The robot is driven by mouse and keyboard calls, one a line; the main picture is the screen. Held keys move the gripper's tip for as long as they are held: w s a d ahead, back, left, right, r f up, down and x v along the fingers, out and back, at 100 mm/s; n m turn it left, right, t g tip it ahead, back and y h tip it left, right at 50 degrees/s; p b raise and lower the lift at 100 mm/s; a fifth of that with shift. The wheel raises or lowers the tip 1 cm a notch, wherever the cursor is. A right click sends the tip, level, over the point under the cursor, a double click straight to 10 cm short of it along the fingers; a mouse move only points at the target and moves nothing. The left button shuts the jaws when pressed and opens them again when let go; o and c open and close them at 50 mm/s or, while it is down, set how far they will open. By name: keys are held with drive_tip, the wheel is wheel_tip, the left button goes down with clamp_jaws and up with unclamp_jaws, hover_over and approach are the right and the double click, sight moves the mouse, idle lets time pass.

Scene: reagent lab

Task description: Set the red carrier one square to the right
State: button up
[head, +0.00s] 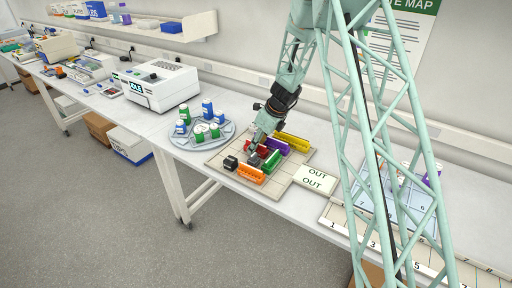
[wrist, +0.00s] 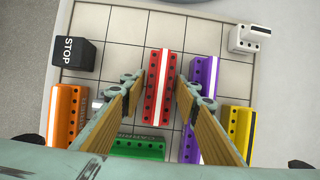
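The red carrier (wrist: 160,88) is a long block with a white stripe and rows of dark holes. It stands on the gridded board (wrist: 125,25), and part of it shows in the head view (head: 262,149). My gripper (wrist: 160,82) is open, with one finger on each side of the red carrier. Narrow gaps show between the fingers and its sides. In the wrist view the purple carrier (wrist: 203,78) stands close to the right of the red one, beyond the right finger. In the head view my gripper (head: 252,148) is low over the board and partly hides the red carrier.
The green carrier (wrist: 138,147), orange carrier (wrist: 66,115) and yellow carrier (wrist: 238,125) stand around. A black STOP block (wrist: 72,54) and white block (wrist: 248,39) stand at the board's far corners. Squares beyond the red carrier are bare. An OUT card (head: 315,179) lies beside the board.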

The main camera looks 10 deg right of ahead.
drive_tip(key=shift+p+v, duration=0.65)
drive_tip(key=shift+v, duration=5.4)
drive_tip(key=shift+r, duration=0.15)
drive_tip(key=s+a+r+n, duration=0.3)
drive_tip(key=s+r+n, duration=0.4)
drive_tip(key=s+r, duration=0.6)
drive_tip(key=s+a+r+n, duration=0.3)
drive_tip(key=s+r+n, duration=0.3)
drive_tip(key=s+r, duration=0.65)
drive_tip(key=s+d+r+n+h, duration=0.1)
drive_tip(key=s+n, duration=0.6)
drive_tip(key=s, duration=1)
drive_tip(key=s+d+r+n+h, duration=0.2)
drive_tip(key=s+r+n, duration=0.2)
drive_tip(key=s, duration=1.3)
drive_tip(key=n, duration=0.3)
drive_tip(key=shift+t, duration=0.3)
